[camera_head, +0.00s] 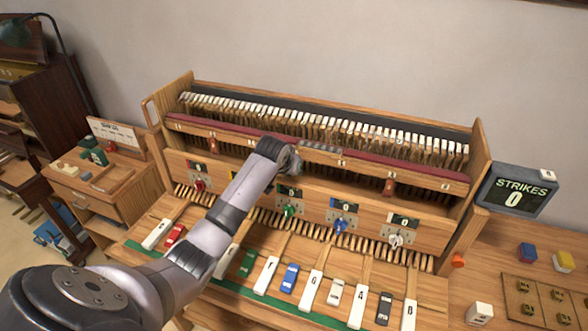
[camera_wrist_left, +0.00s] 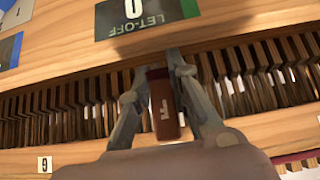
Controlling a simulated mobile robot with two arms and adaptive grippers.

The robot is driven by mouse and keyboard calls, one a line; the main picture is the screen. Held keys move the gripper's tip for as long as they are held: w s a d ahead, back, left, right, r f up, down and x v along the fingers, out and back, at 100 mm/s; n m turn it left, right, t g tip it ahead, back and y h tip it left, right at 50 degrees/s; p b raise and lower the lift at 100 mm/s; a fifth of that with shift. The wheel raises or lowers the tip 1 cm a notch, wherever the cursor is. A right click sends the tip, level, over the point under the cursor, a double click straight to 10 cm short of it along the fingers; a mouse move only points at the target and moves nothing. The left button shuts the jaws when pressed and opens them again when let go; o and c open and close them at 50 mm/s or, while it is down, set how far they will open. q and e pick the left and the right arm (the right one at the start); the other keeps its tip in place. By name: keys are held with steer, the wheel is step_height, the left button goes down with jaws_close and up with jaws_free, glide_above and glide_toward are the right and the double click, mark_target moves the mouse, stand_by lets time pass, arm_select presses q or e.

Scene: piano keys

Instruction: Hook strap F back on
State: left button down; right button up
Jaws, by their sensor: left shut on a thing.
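In the left wrist view, a small brown-red strap (camera_wrist_left: 165,108) with a pale letter mark is between the two fingers of my left gripper (camera_wrist_left: 160,72), which is shut on it. The mark is too small to read surely. The strap is in front of the row of wooden hammer parts (camera_wrist_left: 70,103); whether it touches them or any hook, I cannot tell. In the head view, my left gripper (camera_head: 290,160) is at the middle of the piano action, by the red rail (camera_head: 370,163); my own wrist hides the strap. Other red straps hang at the left (camera_head: 212,146) and right (camera_head: 389,187).
A wooden panel with LET-OFF displays (camera_wrist_left: 150,18) and coloured knobs (camera_head: 341,226) is below the rail. Lettered keys (camera_head: 312,290) lie in front. A STRIKES screen (camera_head: 515,196) reading 0 stands at the right. A side cabinet (camera_head: 95,185) stands at the left.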

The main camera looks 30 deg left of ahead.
stand_by(0.3)
arm_select(q)
steer(key=c, duration=1.5)
jaws_free()
steer(key=v, duration=1.2)
